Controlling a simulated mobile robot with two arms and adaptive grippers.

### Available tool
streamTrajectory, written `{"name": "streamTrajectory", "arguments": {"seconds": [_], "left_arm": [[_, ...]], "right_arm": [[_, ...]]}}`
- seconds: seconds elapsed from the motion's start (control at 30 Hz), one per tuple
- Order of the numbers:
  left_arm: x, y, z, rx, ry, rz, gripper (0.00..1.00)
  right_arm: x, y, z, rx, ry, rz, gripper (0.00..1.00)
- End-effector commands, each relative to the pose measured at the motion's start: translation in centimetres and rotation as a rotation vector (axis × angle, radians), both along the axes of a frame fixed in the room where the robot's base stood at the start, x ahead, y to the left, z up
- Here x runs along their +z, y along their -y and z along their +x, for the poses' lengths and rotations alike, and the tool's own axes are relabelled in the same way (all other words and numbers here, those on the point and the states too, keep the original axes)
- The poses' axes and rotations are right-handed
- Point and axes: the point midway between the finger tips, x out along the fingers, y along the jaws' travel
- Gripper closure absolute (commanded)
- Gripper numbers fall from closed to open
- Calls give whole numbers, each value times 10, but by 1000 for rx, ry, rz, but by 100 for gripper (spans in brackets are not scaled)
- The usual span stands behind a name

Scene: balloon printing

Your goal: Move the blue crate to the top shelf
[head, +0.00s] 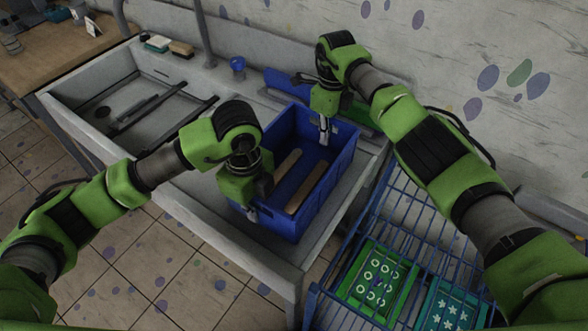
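The blue crate (318,196) sits upright on the right part of the grey sink counter. Two light wooden pieces (306,186) lie inside it. My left gripper (252,213) is at the crate's near left wall, with its fingertips at the rim. My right gripper (324,130) points down at the crate's far wall, with a finger showing on the inner side. The gap between the fingers is hidden on both grippers, so I cannot tell whether either is shut on the wall. A blue wire shelf (402,213) stands to the right of the counter.
A green tray with rings (373,281) and a teal tray with stars (450,308) are on the wire rack, toward its near end. The sink basin (95,85) is left of the crate.

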Motion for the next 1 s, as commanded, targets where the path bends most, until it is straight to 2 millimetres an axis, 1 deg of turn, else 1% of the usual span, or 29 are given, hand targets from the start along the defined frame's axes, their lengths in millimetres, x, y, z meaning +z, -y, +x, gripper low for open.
{"name": "streamTrajectory", "arguments": {"seconds": [0.37,0.57,0.8,1.0], "left_arm": [[6,0,0,-1,1,-1,100],[20,0,0,-1,0,0,100],[43,0,0,-1,0,0,100],[51,0,0,-1,-1,0,100]], "right_arm": [[7,0,1,0,3,-1,100],[21,0,1,0,3,-1,100],[43,0,1,-1,3,-1,100],[52,0,1,-1,3,-1,100]]}}
